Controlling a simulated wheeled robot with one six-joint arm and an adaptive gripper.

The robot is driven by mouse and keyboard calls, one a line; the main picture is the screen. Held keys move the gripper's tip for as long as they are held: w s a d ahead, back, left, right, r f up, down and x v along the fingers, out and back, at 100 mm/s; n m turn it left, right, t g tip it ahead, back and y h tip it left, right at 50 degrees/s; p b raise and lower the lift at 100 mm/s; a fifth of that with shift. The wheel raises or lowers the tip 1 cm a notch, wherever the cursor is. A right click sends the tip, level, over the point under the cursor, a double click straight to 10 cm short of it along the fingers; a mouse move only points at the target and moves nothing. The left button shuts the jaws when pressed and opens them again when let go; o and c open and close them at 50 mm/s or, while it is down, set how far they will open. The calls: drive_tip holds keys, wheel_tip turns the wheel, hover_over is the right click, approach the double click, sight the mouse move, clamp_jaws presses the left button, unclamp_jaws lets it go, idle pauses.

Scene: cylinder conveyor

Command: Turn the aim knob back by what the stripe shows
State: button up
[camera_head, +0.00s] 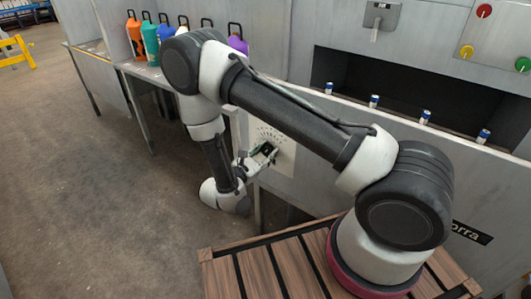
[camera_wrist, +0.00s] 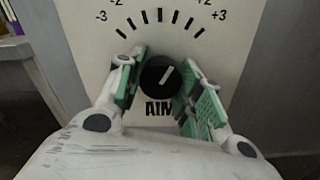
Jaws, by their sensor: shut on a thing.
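The black aim knob (camera_wrist: 153,86) sits on a white dial plate (camera_wrist: 84,21) above the word AIM. Its white pointer line tilts up and to the right of straight up. The plate's tick marks run from -3 at left to +3 at right; the top labels are cut off. My gripper (camera_wrist: 162,84) has its green-padded fingers on either side of the knob and is shut on it. In the head view, my gripper (camera_head: 265,152) is at the dial plate (camera_head: 287,153) on the machine's front. I cannot make out which thing bears the stripe.
Several small white cylinders with blue parts (camera_head: 374,101) stand along the dark machine opening; the rightmost looks slightly tilted. Red, yellow and green buttons (camera_head: 523,64) and a lever (camera_head: 375,33) are above. Coloured bottles (camera_head: 150,38) stand on a shelf at back left.

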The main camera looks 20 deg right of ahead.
drive_tip(key=o, duration=1)
drive_tip(key=shift+o, duration=0.2)
drive_tip(key=v, duration=1.2)
drive_tip(key=shift+f, duration=0.1)
